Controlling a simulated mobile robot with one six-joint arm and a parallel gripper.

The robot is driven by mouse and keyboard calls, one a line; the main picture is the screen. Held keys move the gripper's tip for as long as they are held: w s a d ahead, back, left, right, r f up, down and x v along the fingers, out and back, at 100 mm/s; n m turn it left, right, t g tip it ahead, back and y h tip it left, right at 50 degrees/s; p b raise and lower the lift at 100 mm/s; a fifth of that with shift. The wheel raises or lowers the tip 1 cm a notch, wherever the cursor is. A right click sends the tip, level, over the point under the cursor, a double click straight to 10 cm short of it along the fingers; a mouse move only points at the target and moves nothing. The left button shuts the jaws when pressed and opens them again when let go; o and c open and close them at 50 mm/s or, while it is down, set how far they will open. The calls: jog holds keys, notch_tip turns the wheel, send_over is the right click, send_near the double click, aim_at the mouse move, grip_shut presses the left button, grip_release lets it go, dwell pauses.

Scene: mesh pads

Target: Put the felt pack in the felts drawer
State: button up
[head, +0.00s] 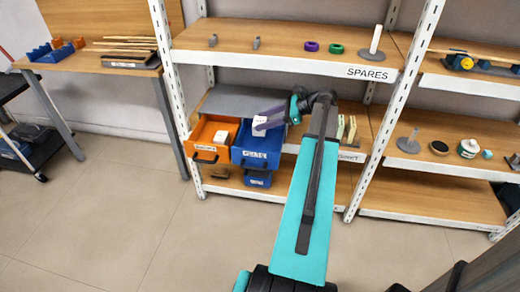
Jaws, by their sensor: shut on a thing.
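My gripper (268,121) is shut on a small white block, the felt pack (259,123), and holds it above the pulled-out blue drawer (256,158). The blue drawer's front bears a white label too small to read surely. An orange drawer (207,152), also pulled out, stands just left of it with a white piece (221,136) inside. I cannot tell from the labels which one is the felts drawer. The gripper's fingers are small in view, and part of the blue drawer's inside is hidden by the gripper and pack.
A second blue drawer front (257,180) sits below the open one. The spares shelf (290,43) runs above the gripper. Upright light wooden pieces (346,129) stand right of the drawers. A shelf post (390,120) rises farther right. The floor in front is clear.

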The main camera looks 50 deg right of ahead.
jog(key=shift+f+b, duration=0.45)
jog(key=shift+f, duration=2.65)
jog(key=shift+f+b, duration=0.3)
jog(key=shift+f, duration=1.55)
jog(key=shift+f, duration=0.1)
jog(key=o, duration=1.1)
jog(key=p+v, duration=0.1)
jog(key=v, duration=1.1)
